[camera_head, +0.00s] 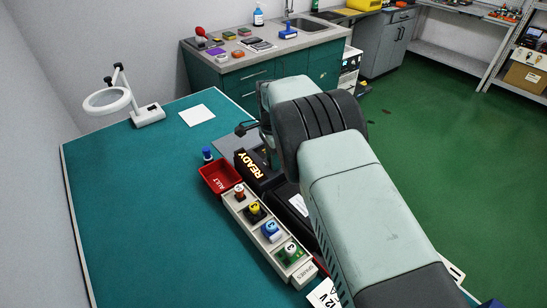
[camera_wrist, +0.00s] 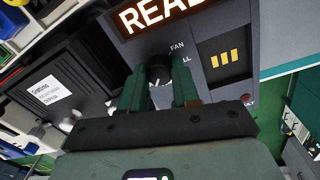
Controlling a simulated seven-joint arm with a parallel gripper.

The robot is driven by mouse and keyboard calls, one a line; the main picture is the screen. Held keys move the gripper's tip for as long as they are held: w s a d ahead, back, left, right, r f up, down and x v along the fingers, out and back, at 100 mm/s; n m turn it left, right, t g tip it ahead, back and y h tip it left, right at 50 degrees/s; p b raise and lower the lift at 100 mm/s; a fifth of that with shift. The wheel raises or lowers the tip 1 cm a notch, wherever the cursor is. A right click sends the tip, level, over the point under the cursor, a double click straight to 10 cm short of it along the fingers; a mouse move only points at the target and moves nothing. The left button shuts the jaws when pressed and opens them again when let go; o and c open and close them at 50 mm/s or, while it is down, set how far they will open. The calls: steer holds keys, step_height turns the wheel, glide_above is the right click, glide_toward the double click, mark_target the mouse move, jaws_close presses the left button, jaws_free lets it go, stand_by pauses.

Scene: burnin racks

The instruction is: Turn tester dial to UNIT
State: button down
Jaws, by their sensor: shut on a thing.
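The dark tester (camera_head: 254,164) stands on the green table with its READY display lit; my arm covers part of it. In the wrist view the tester's display (camera_wrist: 160,12) is at the top. Its black dial (camera_wrist: 158,67) is below that, between the two green fingers of my gripper (camera_wrist: 158,88). My gripper is shut on the dial. The letters FAN and a partly covered label ending in LL show to the dial's right. No UNIT label is readable, and I cannot tell the dial's setting. My gripper is hidden in the head view.
A spares rack (camera_head: 262,232) with several coloured parts stands beside the tester, with a red bin (camera_head: 219,176) at its far end. A magnifier lamp (camera_head: 110,100) is at the far left. The table's left part is clear.

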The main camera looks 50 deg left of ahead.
steer(key=c, duration=0.8)
jaws_free()
steer(key=shift+r, duration=0.1)
steer(key=r, duration=1)
steer(key=shift+a+r, duration=0.25)
steer(key=shift+r, duration=0.05)
